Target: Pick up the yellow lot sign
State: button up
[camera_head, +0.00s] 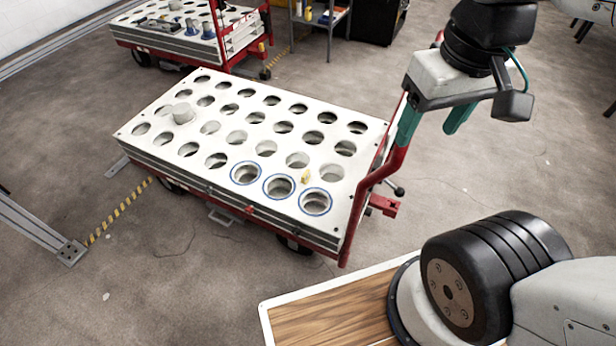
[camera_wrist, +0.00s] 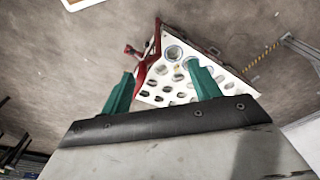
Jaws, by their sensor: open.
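The yellow lot sign (camera_head: 306,176) is a small yellow piece standing on the white perforated top of a cart (camera_head: 235,147), near its front right corner, beside blue-ringed holes. In the wrist view the cart top (camera_wrist: 160,88) shows beyond my fingers, and the sign is too small there to make out surely. My gripper (camera_head: 425,138) has two teal fingers spread apart with nothing between them. It hangs to the right of the cart, above and apart from the sign. The open fingers also show in the wrist view (camera_wrist: 159,68).
The cart's red handle (camera_head: 384,172) rises at its right end, between my gripper and the sign. A second cart (camera_head: 175,42) with parts stands behind. A wood-topped surface (camera_head: 330,313) is at the front.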

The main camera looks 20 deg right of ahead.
aim_at(306, 176)
jog(key=u, duration=2.9)
jog(key=k, duration=1.5)
jog(key=z, duration=1.75)
jog(key=i, duration=1)
jog(key=u, duration=0.05)
